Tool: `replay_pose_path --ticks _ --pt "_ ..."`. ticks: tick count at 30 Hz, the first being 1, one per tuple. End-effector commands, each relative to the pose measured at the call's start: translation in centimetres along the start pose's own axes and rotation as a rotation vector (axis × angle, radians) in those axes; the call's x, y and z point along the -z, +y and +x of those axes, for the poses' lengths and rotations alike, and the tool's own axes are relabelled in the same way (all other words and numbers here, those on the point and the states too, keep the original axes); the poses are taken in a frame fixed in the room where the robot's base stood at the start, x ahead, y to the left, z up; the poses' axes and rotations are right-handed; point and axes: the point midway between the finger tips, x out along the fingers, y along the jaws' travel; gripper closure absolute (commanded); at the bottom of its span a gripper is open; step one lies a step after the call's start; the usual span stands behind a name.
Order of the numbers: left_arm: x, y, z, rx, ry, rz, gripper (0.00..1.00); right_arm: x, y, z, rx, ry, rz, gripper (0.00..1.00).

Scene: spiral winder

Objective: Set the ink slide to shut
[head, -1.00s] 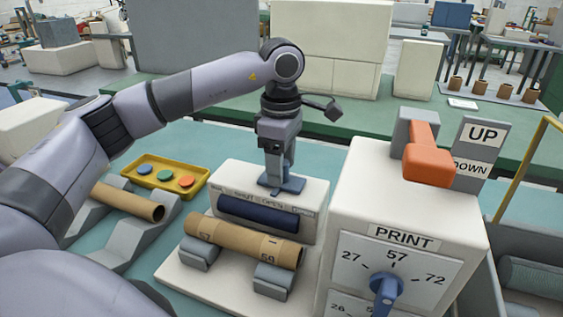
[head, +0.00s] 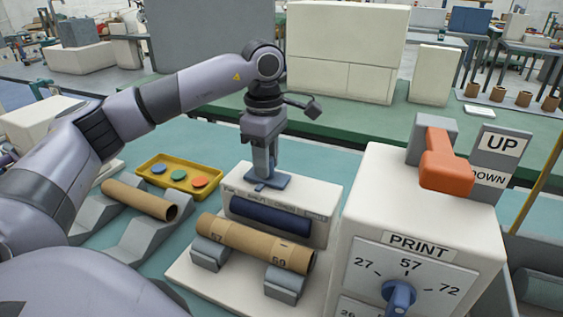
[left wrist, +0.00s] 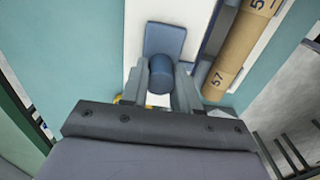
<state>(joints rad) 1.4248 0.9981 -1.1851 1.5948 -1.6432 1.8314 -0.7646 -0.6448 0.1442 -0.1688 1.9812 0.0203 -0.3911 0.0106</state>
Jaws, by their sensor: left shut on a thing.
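The ink slide (head: 272,182) is a flat blue plate with an upright blue knob, on top of a white box (head: 322,195) with a dark blue roller in its front. Several small labels run along the box's front edge, too small to read surely. My left gripper (head: 265,170) points straight down and is shut on the slide's knob, left of the box's middle. In the left wrist view the knob (left wrist: 161,75) sits between the two fingers, with the slide's plate (left wrist: 165,38) beyond it. My right gripper is not in view.
A cardboard tube (head: 255,243) lies on grey cradles before the box. At right stands a white PRINT unit (head: 400,190) with a blue dial (head: 398,294) and an orange lever (head: 445,170). At left are a yellow tray (head: 150,182) of coloured discs and another tube (head: 140,198).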

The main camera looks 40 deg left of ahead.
Motion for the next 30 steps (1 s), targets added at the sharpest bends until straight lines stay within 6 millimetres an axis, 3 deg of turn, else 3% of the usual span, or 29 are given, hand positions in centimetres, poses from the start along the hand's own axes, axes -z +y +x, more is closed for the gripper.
replay_pose_path --ticks 8,9,11,21,30 --pt "0.6 0.0 -0.1 0.001 0.009 -0.005 1.0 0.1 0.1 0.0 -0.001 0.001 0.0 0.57" --pt "0.6 0.0 -0.1 0.001 0.009 -0.005 0.6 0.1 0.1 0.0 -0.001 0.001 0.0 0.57" --pt "0.6 0.0 -0.1 0.001 0.009 -0.006 0.44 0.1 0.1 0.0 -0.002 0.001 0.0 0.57" --pt "0.3 0.1 -0.4 -0.001 0.005 -0.003 0.44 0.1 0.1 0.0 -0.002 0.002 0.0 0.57" --pt "0.4 0.1 -5.0 -0.003 0.004 -0.004 0.44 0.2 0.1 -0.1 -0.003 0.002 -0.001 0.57"
